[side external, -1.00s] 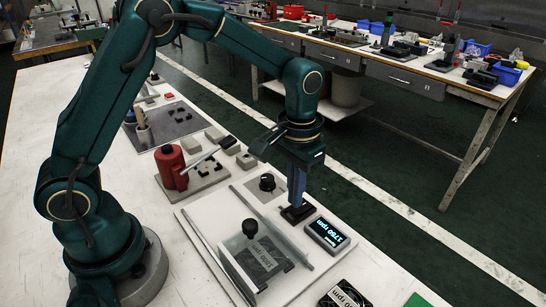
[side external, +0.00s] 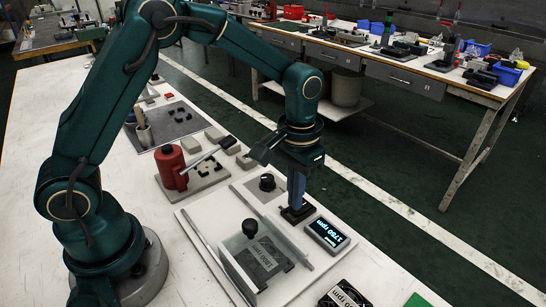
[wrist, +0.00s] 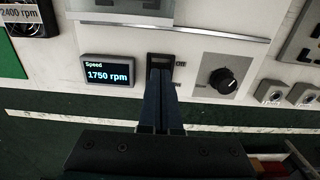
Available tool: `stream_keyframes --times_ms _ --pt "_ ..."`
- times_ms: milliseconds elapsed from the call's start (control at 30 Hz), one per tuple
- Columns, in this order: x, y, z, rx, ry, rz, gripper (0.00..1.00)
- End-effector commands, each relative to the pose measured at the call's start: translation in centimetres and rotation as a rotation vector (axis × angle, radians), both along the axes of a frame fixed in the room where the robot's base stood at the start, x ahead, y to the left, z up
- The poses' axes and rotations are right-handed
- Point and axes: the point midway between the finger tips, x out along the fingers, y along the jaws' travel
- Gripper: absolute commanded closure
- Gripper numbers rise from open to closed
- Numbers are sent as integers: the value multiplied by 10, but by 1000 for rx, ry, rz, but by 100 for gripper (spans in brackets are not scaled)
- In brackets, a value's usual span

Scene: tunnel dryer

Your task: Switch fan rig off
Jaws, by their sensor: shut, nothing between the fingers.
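The fan rig is a white base plate (side external: 205,222) with rails, a sliding plate with a black knob (side external: 250,228), a dial and a speed display (side external: 327,234). In the wrist view the display (wrist: 108,75) is lit and reads 1750 rpm. The black switch (wrist: 160,60) has an Off label near its far end; a second label nearer me is partly covered. My gripper (wrist: 158,125) is shut and empty, pointing down at the switch and covering its near part. In the side view my gripper (side external: 297,203) is at the switch; contact is unclear.
A black dial (wrist: 222,80) sits right of the switch in the wrist view. A fan (side external: 343,295) lies at the front edge. A red cylinder (side external: 171,165) with a lever stands behind the rig.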

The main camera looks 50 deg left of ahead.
Motion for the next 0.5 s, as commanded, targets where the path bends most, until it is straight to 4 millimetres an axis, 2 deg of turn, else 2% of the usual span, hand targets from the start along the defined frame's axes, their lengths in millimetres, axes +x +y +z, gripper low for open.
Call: stream_keyframes --times_ms 500 --pt "0 0 -8 0 0 0 100"
